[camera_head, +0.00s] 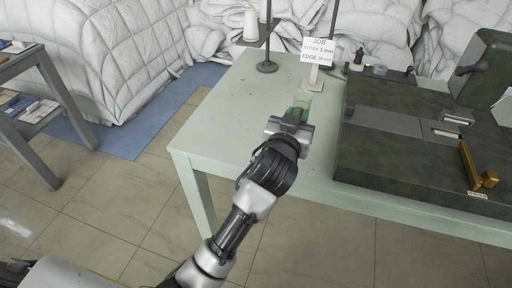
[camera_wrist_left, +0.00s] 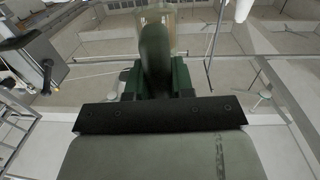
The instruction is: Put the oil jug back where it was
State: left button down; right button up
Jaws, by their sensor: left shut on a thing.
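My left gripper (camera_head: 296,116) reaches over the pale green table (camera_head: 225,115) from its front edge. It is shut on the oil jug (camera_head: 302,101), of which a pale, see-through body and a bit of green show just beyond the jaws. In the left wrist view, a dark green upright part, seemingly the jug's handle (camera_wrist_left: 155,45), stands between the jaws, with the pale yellowish body (camera_wrist_left: 158,14) behind it. My gripper hides much of the jug. I cannot tell whether its base touches the table. My right gripper is not in view.
A job sign (camera_head: 318,50) stands just behind the jug. The dark sewing machine bed (camera_head: 400,150) with a brass lever (camera_head: 474,165) fills the table's right. A thread stand (camera_head: 267,66) stands at the back. The table's left is clear. White duvet heaps (camera_head: 110,50) lie behind.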

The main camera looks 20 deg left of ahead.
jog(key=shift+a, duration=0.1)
pick_arm(q)
jog(key=shift+a+f, duration=0.15)
jog(key=shift+a, duration=0.2)
jog(key=a+f, duration=0.2)
jog(key=a, duration=0.1)
jog(key=w+a+f, duration=0.1)
jog(key=a+f, duration=0.1)
jog(key=a, duration=0.2)
jog(key=w+a+f, duration=0.1)
jog(key=a+f, duration=0.1)
jog(key=a, duration=0.1)
jog(key=shift+a+f, duration=0.3)
jog(key=shift+a, duration=0.1)
notch_tip(320, 180, down, 4)
jog(key=shift+r, duration=0.25)
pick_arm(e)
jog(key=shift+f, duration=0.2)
pick_arm(q)
jog(key=shift+f+b, duration=0.2)
jog(key=shift+b, duration=0.1)
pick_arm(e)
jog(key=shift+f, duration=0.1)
pick_arm(q)
jog(key=c, duration=1)
grip_release()
jog(key=shift+o, duration=0.2)
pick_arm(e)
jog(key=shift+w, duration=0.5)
